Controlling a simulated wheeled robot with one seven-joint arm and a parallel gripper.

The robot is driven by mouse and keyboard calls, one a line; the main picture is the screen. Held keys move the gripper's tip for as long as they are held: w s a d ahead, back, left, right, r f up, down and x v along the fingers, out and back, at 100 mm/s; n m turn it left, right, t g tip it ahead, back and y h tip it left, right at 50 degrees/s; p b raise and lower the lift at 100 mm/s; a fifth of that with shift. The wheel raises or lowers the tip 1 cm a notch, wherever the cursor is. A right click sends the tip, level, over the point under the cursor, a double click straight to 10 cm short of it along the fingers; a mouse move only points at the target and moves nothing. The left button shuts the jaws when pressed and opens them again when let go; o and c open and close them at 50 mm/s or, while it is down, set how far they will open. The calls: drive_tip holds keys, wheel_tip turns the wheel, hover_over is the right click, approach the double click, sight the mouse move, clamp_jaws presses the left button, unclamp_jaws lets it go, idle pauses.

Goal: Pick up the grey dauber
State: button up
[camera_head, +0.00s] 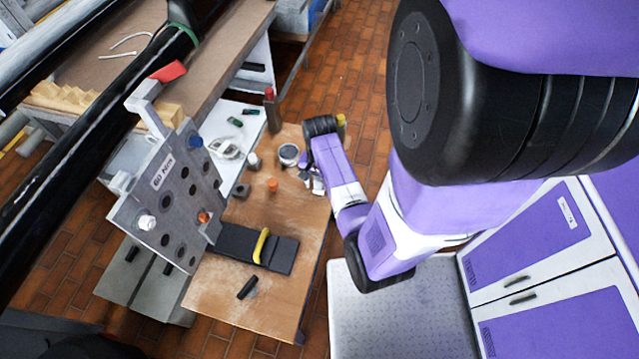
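I cannot tell for sure which thing is the grey dauber. A small grey block-like thing (241,190) sits on the wooden table (225,292), left of an orange-topped item (272,185). A small dark piece (247,288) lies near the table's front. My gripper (314,185) is at the table's right side, below my black wrist, just right of a round white-rimmed pot (288,154). It is small and partly hidden by my own arm, so its fingers and anything between them are unclear. It is apart from the grey block.
A grey flange plate (176,190) marked "60 Nm" stands at left, with white, orange and blue plugs. A dark bottle (272,110) stands at the back. The table's front is mostly clear.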

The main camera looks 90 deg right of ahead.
clamp_jaws()
drive_tip(key=shift+r, duration=0.15)
wheel_tip(320, 180, up, 20)
drive_tip(key=p, duration=0.4)
